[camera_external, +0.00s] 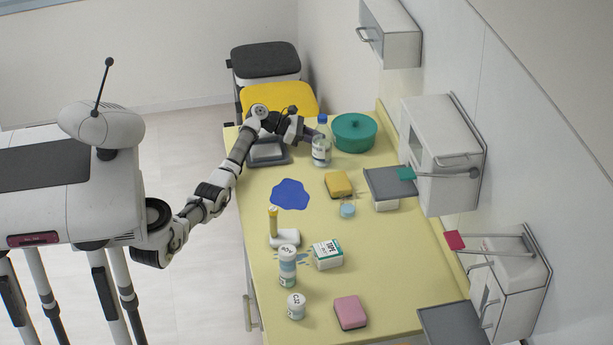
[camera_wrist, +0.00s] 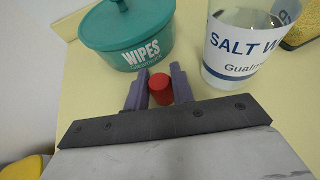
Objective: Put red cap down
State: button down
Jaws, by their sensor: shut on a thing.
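The red cap (camera_wrist: 160,90) is a small red cylinder between the two purple-grey fingers of my gripper (camera_wrist: 158,88) in the wrist view. My gripper is shut on it. In the external view my gripper (camera_external: 312,134) is at the far end of the yellow table, just left of the clear bottle. The red cap cannot be made out there. Whether the cap touches the table top is unclear.
The teal wipes tub (camera_wrist: 128,35) and the clear salt water bottle (camera_wrist: 240,48) stand close beyond my fingers. A grey tray (camera_external: 268,152) lies left of the bottle. A blue patch (camera_external: 290,194) marks the table. Bare yellow top (camera_external: 385,265) shows at centre right.

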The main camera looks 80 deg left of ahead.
jog(key=c, duration=1.2)
grip_release()
jog(key=shift+f, duration=0.15)
